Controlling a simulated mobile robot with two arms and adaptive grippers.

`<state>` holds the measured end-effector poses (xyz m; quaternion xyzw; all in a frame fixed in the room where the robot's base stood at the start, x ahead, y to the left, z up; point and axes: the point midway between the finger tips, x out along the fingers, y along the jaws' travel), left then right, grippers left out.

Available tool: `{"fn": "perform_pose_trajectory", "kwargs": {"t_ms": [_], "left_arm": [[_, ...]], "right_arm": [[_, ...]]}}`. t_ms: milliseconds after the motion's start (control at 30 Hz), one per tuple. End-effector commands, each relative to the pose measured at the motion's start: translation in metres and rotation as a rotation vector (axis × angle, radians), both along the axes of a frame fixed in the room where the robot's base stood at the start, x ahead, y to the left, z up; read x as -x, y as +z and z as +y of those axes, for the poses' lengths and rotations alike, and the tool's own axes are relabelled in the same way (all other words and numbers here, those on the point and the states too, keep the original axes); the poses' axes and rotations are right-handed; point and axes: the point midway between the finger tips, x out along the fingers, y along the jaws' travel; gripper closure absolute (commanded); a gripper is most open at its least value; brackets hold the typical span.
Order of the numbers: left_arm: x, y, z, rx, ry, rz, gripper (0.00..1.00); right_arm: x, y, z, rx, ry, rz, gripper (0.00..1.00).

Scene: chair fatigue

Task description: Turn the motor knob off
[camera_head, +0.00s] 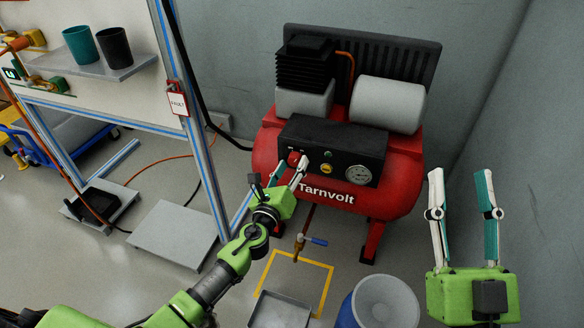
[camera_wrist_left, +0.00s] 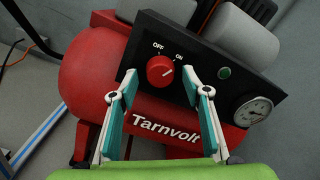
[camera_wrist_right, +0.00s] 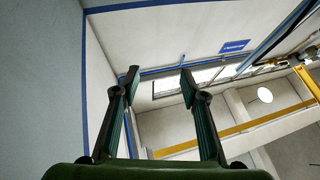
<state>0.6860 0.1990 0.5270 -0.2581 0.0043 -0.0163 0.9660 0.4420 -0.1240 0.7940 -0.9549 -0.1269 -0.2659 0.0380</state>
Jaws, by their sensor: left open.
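The red motor knob (camera_wrist_left: 160,70) sits on the black control panel (camera_wrist_left: 222,52) of the red compressor (camera_head: 265,150), below the OFF and ON labels. Its white mark points to the upper right, toward the ON side. My left gripper (camera_wrist_left: 161,77) is open, with one fingertip on each side of the knob in the left wrist view; I cannot tell whether either touches it. In the head view, the knob (camera_head: 293,158) shows just beyond the left fingertips. My right gripper (camera_head: 460,175) is open and empty, pointing up at the right.
A green button (camera_wrist_left: 224,73) and a gauge (camera_wrist_left: 253,112) are right of the knob. A blue-handled valve (camera_head: 315,241) hangs below the tank. A blue and white bucket (camera_head: 385,300) and grey tray (camera_head: 280,312) stand on the floor. A blue-edged frame (camera_head: 190,100) rises at left.

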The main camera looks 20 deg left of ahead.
Motion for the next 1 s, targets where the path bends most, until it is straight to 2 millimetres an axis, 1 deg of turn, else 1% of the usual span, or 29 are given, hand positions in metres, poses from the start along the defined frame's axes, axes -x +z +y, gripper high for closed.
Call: {"fn": "perform_pose_trajectory", "kwargs": {"t_ms": [100, 333, 367, 400, 467, 500, 867, 1000], "left_arm": [[-0.004, 0.000, 0.000, 0.000, 0.000, 0.000, 0.56], [-0.004, 0.000, 0.000, 0.001, 0.000, 0.001, 0.56], [-0.004, 0.000, 0.000, 0.001, 0.000, 0.001, 0.64], [-0.004, 0.000, 0.000, 0.001, 0.000, 0.001, 0.74], [-0.004, 0.000, 0.000, 0.001, 0.000, 0.001, 0.90], [-0.004, 0.000, 0.000, 0.001, 0.000, 0.001, 0.95], [-0.004, -0.001, 0.000, 0.039, 0.000, 0.001, 0.94], [-0.004, -0.001, -0.001, 0.104, -0.001, 0.003, 0.94]], "right_arm": [[0.002, 0.003, 0.000, -0.005, 0.001, -0.016, 0.60], [0.002, 0.003, 0.000, -0.005, 0.001, -0.017, 0.60], [0.002, 0.003, 0.000, -0.005, 0.001, -0.017, 0.60], [0.002, 0.003, 0.000, -0.005, 0.001, -0.017, 0.60], [0.002, 0.003, 0.000, -0.005, 0.001, -0.017, 0.60], [0.002, 0.003, 0.000, -0.005, 0.001, -0.016, 0.60], [0.004, 0.005, 0.000, -0.010, 0.002, -0.033, 0.60], [0.014, 0.020, -0.001, -0.032, 0.006, -0.111, 0.60]]}}
